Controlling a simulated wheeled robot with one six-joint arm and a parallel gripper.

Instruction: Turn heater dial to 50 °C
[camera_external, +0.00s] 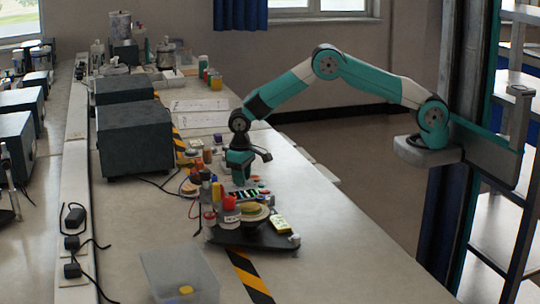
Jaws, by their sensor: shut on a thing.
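My gripper (240,180) points down over the bench, at the back edge of a cluttered group of small things. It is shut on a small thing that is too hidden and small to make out. No heater dial or temperature scale can be made out. A dark grey box-shaped unit (134,140) stands left of my gripper, apart from it, and a second dark box (124,89) stands behind it. I cannot tell whether either is the heater.
A clear bin (180,278) stands in front. Cables lie on the left. The bench is bare at the right.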

